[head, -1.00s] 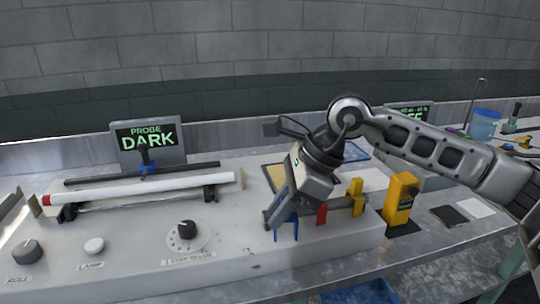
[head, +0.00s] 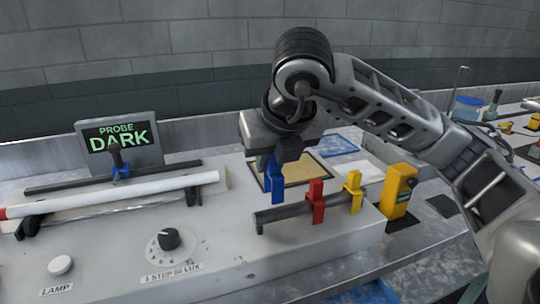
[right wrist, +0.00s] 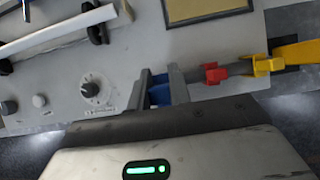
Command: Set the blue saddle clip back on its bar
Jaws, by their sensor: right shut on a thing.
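The blue saddle clip (head: 273,180) is in my right gripper (head: 283,153), which points down and is shut on its upper part. The clip's legs hang close to the dark bar (head: 290,211), near its left end. In the head view they look just above or behind the bar; I cannot tell whether they touch it. A red clip (head: 317,201) and a yellow clip (head: 353,191) sit on the bar to the right. In the right wrist view the blue clip (right wrist: 160,94) shows between the fingers, partly hidden. My left gripper is not in view.
A yellow block device (head: 398,190) stands beyond the bar's right end. A tan panel (head: 300,172) lies behind the bar. A white tube (head: 120,193) on black supports, a knob (head: 168,239) and a screen reading DARK (head: 118,146) are to the left.

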